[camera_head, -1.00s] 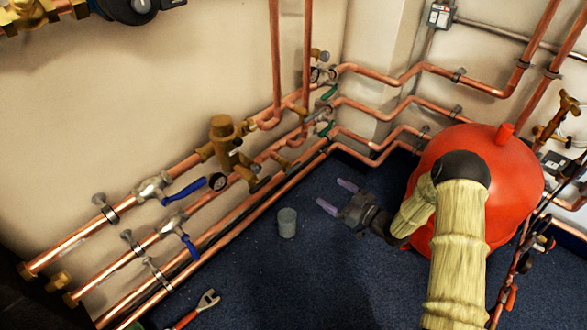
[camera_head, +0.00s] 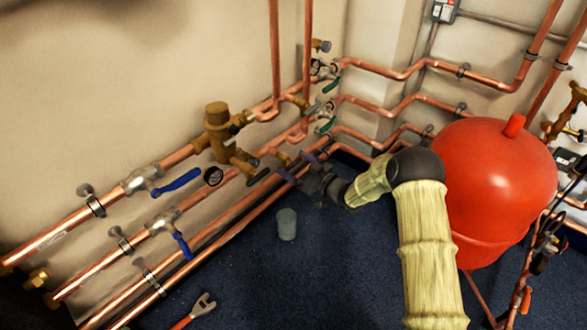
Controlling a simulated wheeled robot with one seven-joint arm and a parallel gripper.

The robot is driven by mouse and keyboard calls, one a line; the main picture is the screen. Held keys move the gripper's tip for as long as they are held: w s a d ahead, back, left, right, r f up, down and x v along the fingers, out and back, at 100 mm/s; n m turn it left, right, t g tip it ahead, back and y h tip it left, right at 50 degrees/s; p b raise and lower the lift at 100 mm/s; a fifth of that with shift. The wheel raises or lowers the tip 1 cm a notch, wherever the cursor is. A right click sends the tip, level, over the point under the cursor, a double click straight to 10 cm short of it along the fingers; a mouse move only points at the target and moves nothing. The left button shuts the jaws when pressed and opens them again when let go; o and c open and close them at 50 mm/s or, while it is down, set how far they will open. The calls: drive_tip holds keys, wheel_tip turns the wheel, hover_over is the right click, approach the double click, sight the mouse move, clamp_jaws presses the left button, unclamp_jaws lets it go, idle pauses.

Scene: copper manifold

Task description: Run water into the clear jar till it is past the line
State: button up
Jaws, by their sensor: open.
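The clear jar (camera_head: 286,225) looks like a small greyish see-through cup. It stands upright on the blue floor in front of the pipes; its line and any water in it are too small to tell. My gripper (camera_head: 297,166) is open, with its two purplish fingers apart. It is above and slightly right of the jar in the picture, close to the lower copper pipes and small brass fittings (camera_head: 281,157). I cannot tell whether the fingers touch a fitting. No running water shows.
Copper pipes (camera_head: 62,241) with blue lever valves (camera_head: 178,181) and a large brass valve (camera_head: 218,130) run along the left wall. A red tank (camera_head: 495,185) stands at the right. A wrench (camera_head: 195,311) lies on the floor at the bottom. Floor around the jar is clear.

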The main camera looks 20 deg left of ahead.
drive_tip(key=shift+w+a, duration=0.2)
drive_tip(key=shift+a, duration=0.25)
drive_tip(key=c, duration=1)
drive_tip(key=shift+n+p, duration=0.4)
drive_tip(key=shift+n, duration=0.9)
drive_tip(key=o, duration=1)
drive_tip(key=shift+s+d, duration=0.1)
